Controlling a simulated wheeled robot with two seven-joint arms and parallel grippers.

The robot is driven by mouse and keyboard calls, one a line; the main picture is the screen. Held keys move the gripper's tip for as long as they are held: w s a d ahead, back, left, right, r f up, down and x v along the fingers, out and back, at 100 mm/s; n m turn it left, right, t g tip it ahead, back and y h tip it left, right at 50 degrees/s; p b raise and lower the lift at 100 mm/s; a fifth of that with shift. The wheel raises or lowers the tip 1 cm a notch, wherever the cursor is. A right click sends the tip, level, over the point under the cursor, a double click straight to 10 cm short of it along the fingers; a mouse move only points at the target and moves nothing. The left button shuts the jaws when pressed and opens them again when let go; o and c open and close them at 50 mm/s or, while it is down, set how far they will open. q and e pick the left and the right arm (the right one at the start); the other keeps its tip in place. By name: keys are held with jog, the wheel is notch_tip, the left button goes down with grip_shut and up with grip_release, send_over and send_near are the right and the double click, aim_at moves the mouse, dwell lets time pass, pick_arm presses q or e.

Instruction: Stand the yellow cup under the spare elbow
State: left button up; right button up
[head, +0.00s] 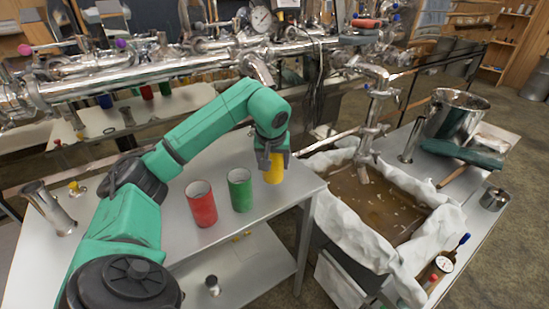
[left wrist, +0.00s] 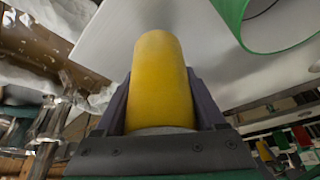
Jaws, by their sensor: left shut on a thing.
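The yellow cup (head: 273,170) is between the fingers of my left gripper (head: 273,160), over the right part of the grey table. The left wrist view shows the yellow cup (left wrist: 162,85) held between the two dark fingers of the left gripper (left wrist: 162,110). I cannot tell whether its base touches the table. Steel pipe bends hang from the pipework, including an elbow (head: 257,70) behind my gripper and another (head: 372,72) above the basin. I cannot tell which one is the spare elbow. My right gripper is not in view.
A green cup (head: 240,190) and a red cup (head: 201,204) stand on the grey table (head: 180,240), left of the yellow cup. A steel tube piece (head: 50,208) stands at the far left. The cloth-lined basin (head: 385,205) of brown liquid lies right, beyond a gap.

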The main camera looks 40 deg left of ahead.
pick_arm(q)
jog(key=w+a, duration=0.2)
jog(key=w, duration=0.1)
jog(key=shift+w+a+p, duration=0.2)
jog(key=shift+w+p, duration=0.05)
jog(key=shift+p, duration=0.15)
notch_tip(320, 180, down, 4)
jog(key=shift+a+r+p, duration=0.1)
jog(key=shift+r+p, duration=0.15)
jog(key=shift+p, duration=0.05)
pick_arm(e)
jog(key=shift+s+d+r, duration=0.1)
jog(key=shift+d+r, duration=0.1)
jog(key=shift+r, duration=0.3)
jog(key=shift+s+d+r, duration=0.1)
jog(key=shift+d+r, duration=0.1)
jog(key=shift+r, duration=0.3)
pick_arm(q)
jog(key=shift+w+f, duration=0.1)
jog(key=o, duration=1.3)
jog(key=shift+o, duration=0.2)
jog(key=v, duration=1.2)
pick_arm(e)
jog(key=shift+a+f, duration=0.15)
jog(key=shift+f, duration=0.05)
